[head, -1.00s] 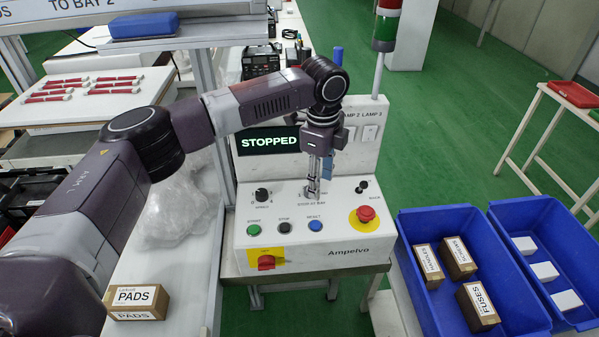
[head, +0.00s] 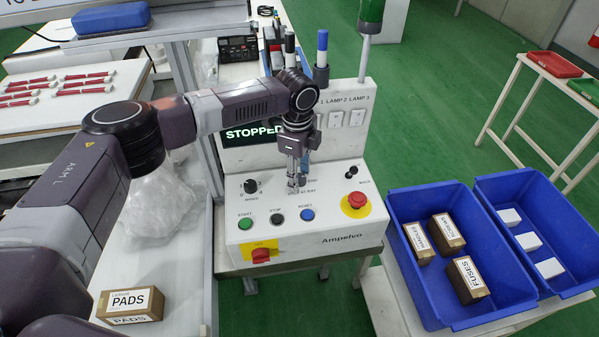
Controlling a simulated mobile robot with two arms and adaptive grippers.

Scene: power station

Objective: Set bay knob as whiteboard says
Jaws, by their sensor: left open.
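The white Ampelvo control panel (head: 343,222) stands in the middle of the head view. My left gripper (head: 297,182) points down over the label ending in "BAY" on its sloped top. The gripper is open, with its fingertips close to the panel. The bay knob is hidden behind or between the fingers, so its setting and any contact cannot be told. A smaller black knob (head: 250,186) with a number scale sits to the left. Only the lower edge of the whiteboard (head: 70,10) may show at top left, with no readable instruction.
The panel also bears a green START button (head: 245,224), a black STOP button (head: 277,220), a blue RESET button (head: 307,215), a red mushroom button (head: 355,200) and a red switch (head: 261,255). The display (head: 240,134) reads STOPPED, partly covered. Blue bins (head: 400,270) stand at right.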

